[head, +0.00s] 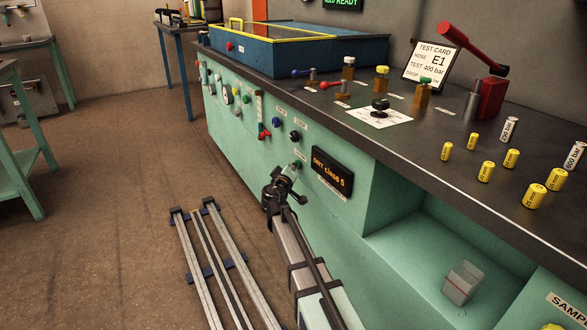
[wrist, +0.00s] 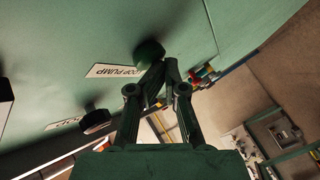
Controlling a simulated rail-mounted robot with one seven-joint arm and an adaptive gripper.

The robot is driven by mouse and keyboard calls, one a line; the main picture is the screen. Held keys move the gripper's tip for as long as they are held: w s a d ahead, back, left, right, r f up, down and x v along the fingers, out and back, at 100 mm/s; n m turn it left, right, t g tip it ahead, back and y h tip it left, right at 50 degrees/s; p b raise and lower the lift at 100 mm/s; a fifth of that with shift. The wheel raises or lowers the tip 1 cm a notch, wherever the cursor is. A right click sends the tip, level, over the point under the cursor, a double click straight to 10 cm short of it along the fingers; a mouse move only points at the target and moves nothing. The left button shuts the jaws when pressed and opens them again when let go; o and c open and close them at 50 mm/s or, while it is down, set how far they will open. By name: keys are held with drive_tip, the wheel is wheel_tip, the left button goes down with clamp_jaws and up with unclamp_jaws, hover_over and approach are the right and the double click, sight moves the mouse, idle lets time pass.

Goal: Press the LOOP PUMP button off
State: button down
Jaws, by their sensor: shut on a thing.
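The LOOP PUMP button (wrist: 149,52) is a dark round cap on the green bench front, beside its white "LOOP PUMP" label (wrist: 115,71) in the wrist view. In the head view a small green button (head: 294,165) sticks out just above my gripper (head: 282,186), left of the dark display. My gripper (wrist: 164,70) also shows in the wrist view, its fingers drawn together with the tips at the button's edge. It is shut on the button. The fingertips partly hide the contact, and the button's depth cannot be told.
A second dark knob (wrist: 96,120) sits nearby on the panel. The display reading "DIRT class 5" (head: 332,175) is right of my gripper. Blue (head: 276,122) and black (head: 295,136) knobs lie above.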

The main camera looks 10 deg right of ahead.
drive_tip(key=shift+s+d+f, duration=0.2)
drive_tip(key=shift+d+f, duration=0.05)
drive_tip(key=s+a+b, duration=0.1)
drive_tip(key=a+b, duration=0.1)
drive_tip(key=a, duration=0.4)
drive_tip(key=shift+s+b, duration=0.3)
drive_tip(key=shift+b, duration=0.05)
drive_tip(key=shift+r, duration=0.1)
